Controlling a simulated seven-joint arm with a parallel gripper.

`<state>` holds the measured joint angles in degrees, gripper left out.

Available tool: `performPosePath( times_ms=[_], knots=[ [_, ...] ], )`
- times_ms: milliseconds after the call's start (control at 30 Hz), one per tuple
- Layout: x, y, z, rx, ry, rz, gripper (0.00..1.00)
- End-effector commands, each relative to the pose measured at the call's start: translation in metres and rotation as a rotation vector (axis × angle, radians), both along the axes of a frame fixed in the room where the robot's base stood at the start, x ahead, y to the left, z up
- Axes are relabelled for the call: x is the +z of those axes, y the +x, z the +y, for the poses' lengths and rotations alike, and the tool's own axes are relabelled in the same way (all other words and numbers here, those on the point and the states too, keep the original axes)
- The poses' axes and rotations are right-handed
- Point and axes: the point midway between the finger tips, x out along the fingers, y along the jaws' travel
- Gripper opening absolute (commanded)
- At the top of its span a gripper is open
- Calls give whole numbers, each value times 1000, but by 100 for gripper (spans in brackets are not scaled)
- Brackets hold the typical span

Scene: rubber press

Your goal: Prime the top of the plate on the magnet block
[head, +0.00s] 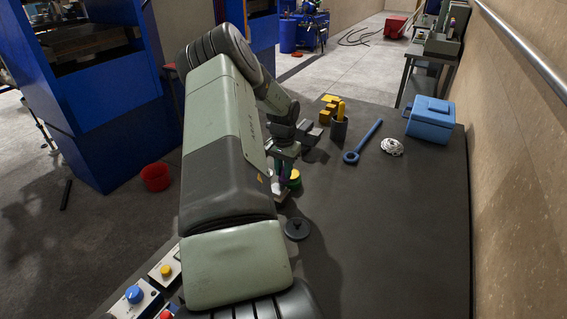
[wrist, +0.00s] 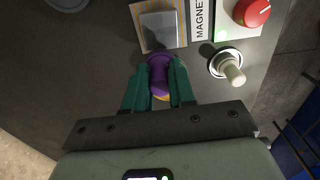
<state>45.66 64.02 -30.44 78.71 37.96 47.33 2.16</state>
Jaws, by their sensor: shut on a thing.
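My gripper (wrist: 158,80) is shut on a purple, rounded thing (wrist: 158,74), held upright between its two teal fingers. An orange-yellow edge shows below it, and its lower end is hidden. Just beyond it in the wrist view lies a flat grey square plate (wrist: 161,30) on the magnet block, whose striped yellow edge (wrist: 142,8) shows beside it. The purple thing overlaps the plate's near edge in the picture; I cannot tell whether they touch.
A black disc with a knob (head: 297,229) lies on the table (head: 400,240).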

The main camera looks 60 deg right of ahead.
Motion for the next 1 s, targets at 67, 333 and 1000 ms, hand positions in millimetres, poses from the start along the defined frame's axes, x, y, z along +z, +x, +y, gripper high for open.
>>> performPosePath(
  times_ms=[67, 333, 1000],
  knots=[
    [-8, 1, 5, 0, 1, 0, 0],
    [-8, 3, 30, 1, 2, -1, 0],
    [-7, 2, 42, 0, 0, 0, 0]
  ],
)
